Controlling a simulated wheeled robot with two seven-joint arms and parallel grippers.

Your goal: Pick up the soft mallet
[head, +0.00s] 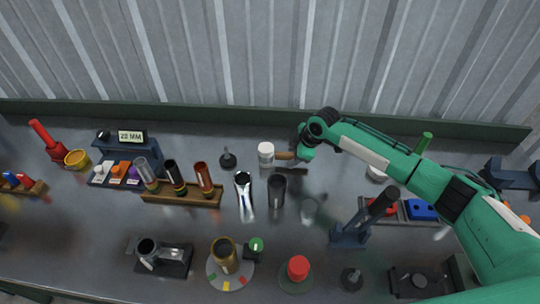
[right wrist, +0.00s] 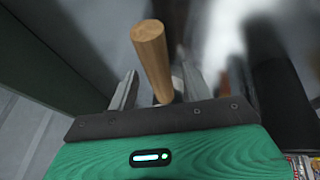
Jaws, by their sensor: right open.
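The soft mallet (head: 266,153) has a pale cylindrical head and a wooden handle (head: 284,155) pointing right. It is at the back middle of the bench in the head view. My right gripper (head: 302,153) is at the handle's end, with part of the handle hidden by it. In the right wrist view the round wooden handle (right wrist: 152,52) runs between the two fingers of my right gripper (right wrist: 158,78). The fingers are open, one on each side of the handle; I cannot tell if either touches it. My left gripper is not in view.
A dark cup (head: 277,190) and a shiny metal pipe (head: 244,194) stand in front of the mallet. A small dark stand (head: 228,160) is left of it. A wooden rack (head: 180,197) with tubes is farther left. The back ledge (head: 250,111) runs close behind.

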